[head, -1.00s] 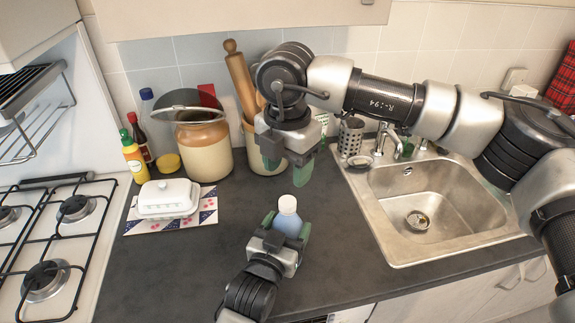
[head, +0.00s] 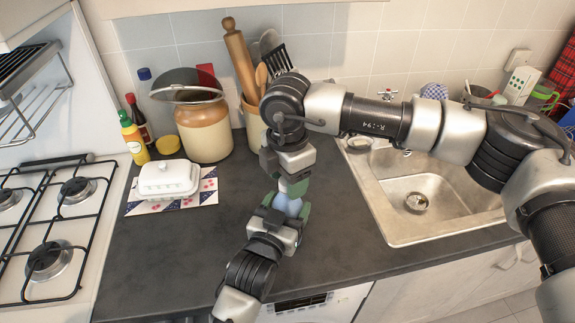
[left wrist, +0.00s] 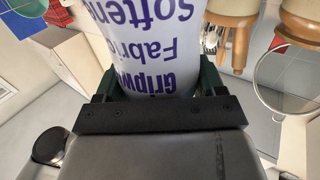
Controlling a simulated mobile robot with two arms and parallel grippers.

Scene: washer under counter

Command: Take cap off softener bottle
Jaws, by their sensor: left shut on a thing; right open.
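The softener bottle (head: 288,206) is pale blue and stands above the counter in my left gripper (head: 283,214), which is shut on its body. In the left wrist view the bottle (left wrist: 145,40) fills the middle, with purple "Fabric Softener" lettering upside down, and the gripper's green fingers lie on both sides. My right gripper (head: 293,188) points down directly over the bottle's top, its green fingers at the height of the cap. It is open. The white cap is hidden behind its fingers, so I cannot tell whether they touch it.
A white butter dish (head: 168,179) sits on a patterned mat to the left, near the gas hob (head: 50,225). A large jar (head: 204,130) and a utensil pot (head: 253,128) stand behind. The sink (head: 440,195) is at the right. The front counter is clear.

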